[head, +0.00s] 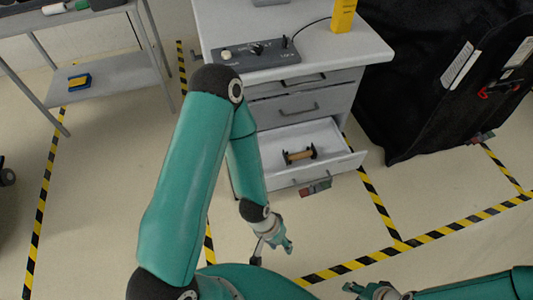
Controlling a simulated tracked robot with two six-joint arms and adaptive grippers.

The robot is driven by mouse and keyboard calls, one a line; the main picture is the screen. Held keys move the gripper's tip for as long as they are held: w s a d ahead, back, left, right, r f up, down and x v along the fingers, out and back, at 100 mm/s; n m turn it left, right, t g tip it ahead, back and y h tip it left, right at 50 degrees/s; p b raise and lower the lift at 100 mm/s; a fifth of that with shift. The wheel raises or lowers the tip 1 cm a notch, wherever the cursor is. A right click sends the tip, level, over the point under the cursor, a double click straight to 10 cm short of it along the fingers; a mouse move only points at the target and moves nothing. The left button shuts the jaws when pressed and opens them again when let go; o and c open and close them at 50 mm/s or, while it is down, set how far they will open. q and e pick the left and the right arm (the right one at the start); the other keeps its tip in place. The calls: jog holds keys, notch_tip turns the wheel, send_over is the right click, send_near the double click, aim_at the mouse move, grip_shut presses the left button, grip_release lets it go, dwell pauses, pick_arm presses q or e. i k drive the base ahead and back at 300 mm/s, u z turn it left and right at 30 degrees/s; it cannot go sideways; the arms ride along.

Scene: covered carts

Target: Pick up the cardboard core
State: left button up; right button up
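A brown roll with black ends (299,156), which looks like the cardboard core, lies inside the pulled-out drawer (344,161) of the grey cabinet. My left gripper (273,243) hangs in front of and below the drawer, well apart from the roll. Its fingers look spread, with nothing visible between them. My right gripper (365,290) shows at the bottom edge, far from the drawer. It is too small and cut off to read its opening.
The cabinet top (300,40) holds a dark control box (255,55) and a yellow object (343,15). A black covered cart (435,90) stands at right. A grey shelf table (105,80) with a blue-yellow item (79,81) stands at left. Taped floor in front is clear.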

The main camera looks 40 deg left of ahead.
aim_at(306, 154)
jog(key=z, duration=0.2)
jog(key=i, duration=0.15)
jog(key=u, duration=1.75)
jog(key=i, duration=0.9)
jog(key=z, duration=0.2)
jog(key=k, duration=0.8)
jog(key=u, duration=0.25)
jog(key=i, duration=0.85)
jog(key=z, duration=0.1)
